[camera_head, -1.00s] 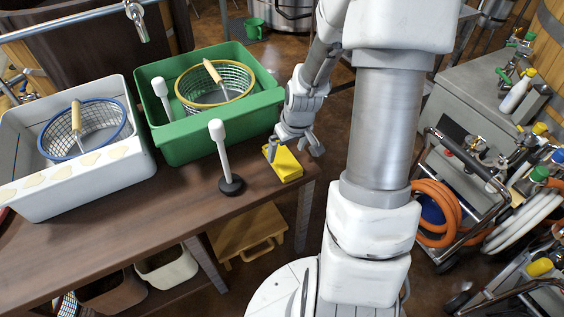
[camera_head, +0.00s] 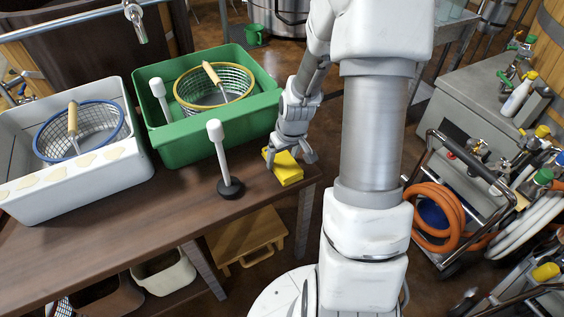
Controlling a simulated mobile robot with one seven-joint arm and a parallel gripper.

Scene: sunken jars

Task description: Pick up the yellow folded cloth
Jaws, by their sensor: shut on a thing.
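The yellow folded cloth (camera_head: 287,172) lies at the right end of the brown wooden table (camera_head: 170,218), close to its edge. My gripper (camera_head: 288,160) reaches down over the cloth from above and is shut on it, with one finger at its left side and the other at its upper right. The gripper hides the upper part of the cloth. I cannot tell whether the cloth still touches the table.
A white plunger-like tool with a black base (camera_head: 231,188) stands just left of the cloth. A green tub (camera_head: 205,138) with a yellow-rimmed basket is behind it. A white tub (camera_head: 75,180) with a blue-rimmed basket is at the left. A wooden stool (camera_head: 248,240) is below the table.

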